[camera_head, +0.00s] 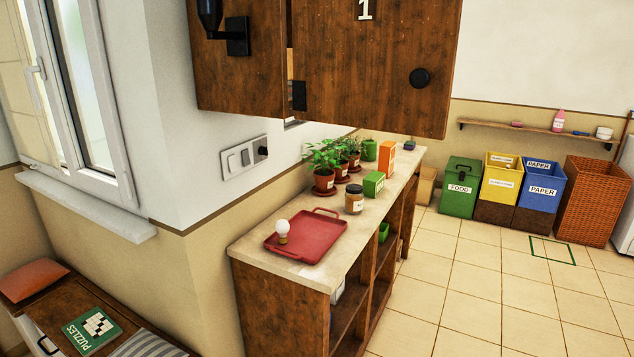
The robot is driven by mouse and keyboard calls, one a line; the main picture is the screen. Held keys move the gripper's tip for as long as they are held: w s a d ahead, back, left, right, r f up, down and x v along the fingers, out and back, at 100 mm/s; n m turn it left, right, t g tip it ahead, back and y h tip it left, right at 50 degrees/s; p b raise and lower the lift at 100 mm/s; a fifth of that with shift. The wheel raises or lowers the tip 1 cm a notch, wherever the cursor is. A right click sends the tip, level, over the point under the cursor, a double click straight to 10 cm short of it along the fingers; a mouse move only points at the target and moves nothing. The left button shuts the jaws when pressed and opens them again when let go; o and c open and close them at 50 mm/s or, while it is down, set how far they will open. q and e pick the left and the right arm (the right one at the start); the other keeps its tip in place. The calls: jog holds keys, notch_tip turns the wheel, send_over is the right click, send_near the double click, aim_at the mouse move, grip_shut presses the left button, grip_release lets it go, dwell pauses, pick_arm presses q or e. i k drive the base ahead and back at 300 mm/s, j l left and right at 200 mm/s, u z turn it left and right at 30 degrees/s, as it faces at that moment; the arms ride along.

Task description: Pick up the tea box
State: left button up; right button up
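A small green box (374,184) lies on the countertop (253,248) beside the potted plants. A taller orange box (387,158) stands upright just behind it. Either could be the tea box; the print on both is too small to read. Neither of my grippers is in view, and nothing touches the boxes.
A jar (354,199), a red tray (308,238) and a white bulb-shaped thing (283,231) are on the counter's near part. Potted plants (324,180) line the wall side. A wooden cabinet (375,75) hangs above.

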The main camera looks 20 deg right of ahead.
aim_at(374, 184)
jog(key=i+l+u, duration=0.1)
jog(key=l+u, duration=0.25)
jog(key=l, duration=0.2)
jog(key=l+u, duration=0.35)
jog(key=l, duration=0.2)
jog(key=l+u, duration=0.35)
jog(key=l, duration=0.25)
